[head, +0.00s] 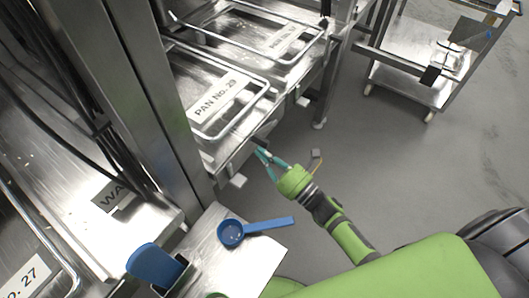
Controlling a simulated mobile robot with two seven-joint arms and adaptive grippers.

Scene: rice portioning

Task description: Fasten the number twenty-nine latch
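The pan labelled "PAN No. 29" (216,97) sits in a metal rack near the upper middle of the head view, with a wire handle around its label. A small dark part (258,141), possibly its latch, is at the pan's front right edge. My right gripper (263,153) has its teal fingertips right at this edge, beside or touching the dark part. The fingertips are close together, and whether they hold anything is unclear. The latch's position cannot be made out. My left gripper is not in view.
A blue scoop (232,233) lies on a metal shelf (238,270) at the lower middle, near an upright blue paddle (155,262). A steel post (158,100) stands left of the pan. A metal cart (410,82) is at upper right. Open floor lies between.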

